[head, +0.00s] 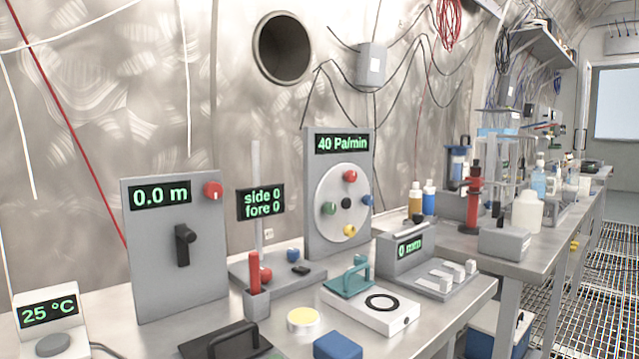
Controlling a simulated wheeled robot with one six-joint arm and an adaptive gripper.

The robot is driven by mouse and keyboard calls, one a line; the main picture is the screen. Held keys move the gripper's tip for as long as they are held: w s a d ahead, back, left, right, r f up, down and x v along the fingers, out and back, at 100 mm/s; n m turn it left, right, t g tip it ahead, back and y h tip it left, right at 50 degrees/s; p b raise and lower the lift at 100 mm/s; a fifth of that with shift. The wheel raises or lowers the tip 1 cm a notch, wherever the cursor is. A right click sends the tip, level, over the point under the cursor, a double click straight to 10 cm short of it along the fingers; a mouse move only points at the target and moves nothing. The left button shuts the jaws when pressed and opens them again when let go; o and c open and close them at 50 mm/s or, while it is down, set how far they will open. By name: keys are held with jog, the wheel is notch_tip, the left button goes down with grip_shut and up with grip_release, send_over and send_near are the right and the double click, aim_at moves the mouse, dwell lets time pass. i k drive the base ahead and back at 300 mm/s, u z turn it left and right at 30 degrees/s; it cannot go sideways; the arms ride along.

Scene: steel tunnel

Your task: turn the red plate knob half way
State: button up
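A round pale plate (333,188) is fixed to an upright grey panel whose green display reads 40 Pa/min. A red knob (350,176) sits at the top of this plate. A green knob (328,208) is at its left, a blue knob (367,200) at its right, a yellow knob (349,230) at the bottom and a black knob (346,202) in the centre. Another small red knob (213,190) is on the grey panel (150,285) reading 0.0 m, above and right of a black lever (184,245). My gripper is not in view.
In front of the plate stand a white block with a black ring (382,303), a teal handle (350,280) and a red-handled tool (254,272). A box reading 0 mm (405,248) is at right. A black handled piece (233,340) and blue block (337,346) lie nearest.

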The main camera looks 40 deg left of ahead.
aim_at(350, 177)
jog(key=k, duration=0.25)
jog(key=u, duration=0.85)
